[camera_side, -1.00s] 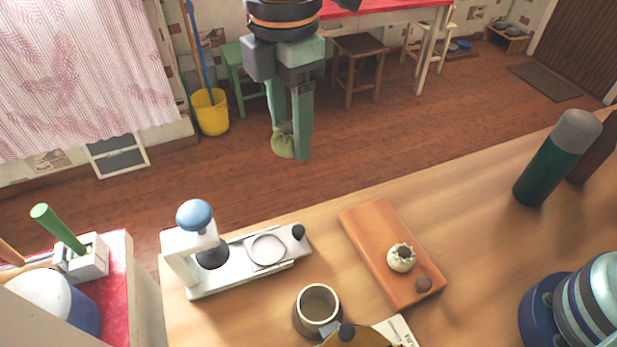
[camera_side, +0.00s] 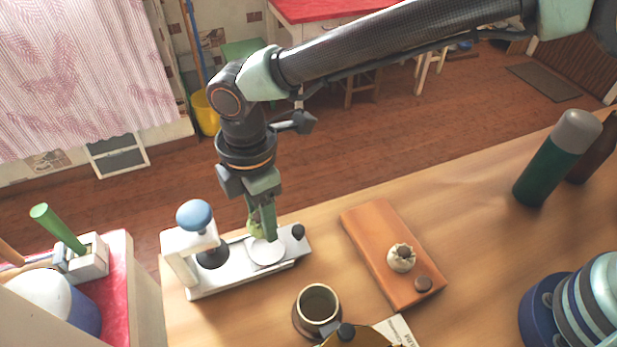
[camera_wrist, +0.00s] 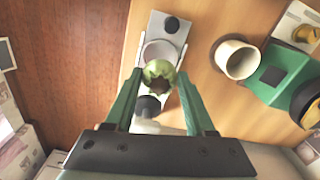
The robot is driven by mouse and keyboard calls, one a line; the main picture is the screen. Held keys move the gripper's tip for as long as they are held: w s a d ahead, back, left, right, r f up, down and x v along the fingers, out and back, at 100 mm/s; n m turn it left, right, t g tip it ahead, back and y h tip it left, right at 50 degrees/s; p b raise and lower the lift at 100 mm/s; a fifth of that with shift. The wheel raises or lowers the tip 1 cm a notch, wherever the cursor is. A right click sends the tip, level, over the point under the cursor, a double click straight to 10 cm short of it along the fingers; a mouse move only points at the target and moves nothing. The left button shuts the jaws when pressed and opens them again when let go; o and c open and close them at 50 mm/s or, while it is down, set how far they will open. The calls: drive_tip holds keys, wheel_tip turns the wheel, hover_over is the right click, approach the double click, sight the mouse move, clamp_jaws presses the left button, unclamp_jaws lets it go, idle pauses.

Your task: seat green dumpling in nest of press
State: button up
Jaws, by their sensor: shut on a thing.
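The green dumpling (camera_side: 254,222) is a small pleated ball; in the wrist view (camera_wrist: 158,72) its dark-centred top faces the camera. My gripper (camera_side: 262,233) is shut on it, with one finger on each side in the wrist view (camera_wrist: 160,78). The press (camera_side: 215,282) is a pale metal base with a blue-knobbed lever, a dark plunger at left and a black knob at right. Its round nest (camera_side: 266,253) lies below the dumpling, which looks just above it. The nest's rim also shows past the dumpling in the wrist view (camera_wrist: 152,49). A finger partly hides the dumpling from the side.
A mug (camera_side: 317,306) stands in front of the press. A green flask (camera_side: 549,165) stands far right. The counter's back edge runs behind the press.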

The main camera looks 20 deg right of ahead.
sight(268, 249)
drive_tip(key=shift+f, duration=3.15)
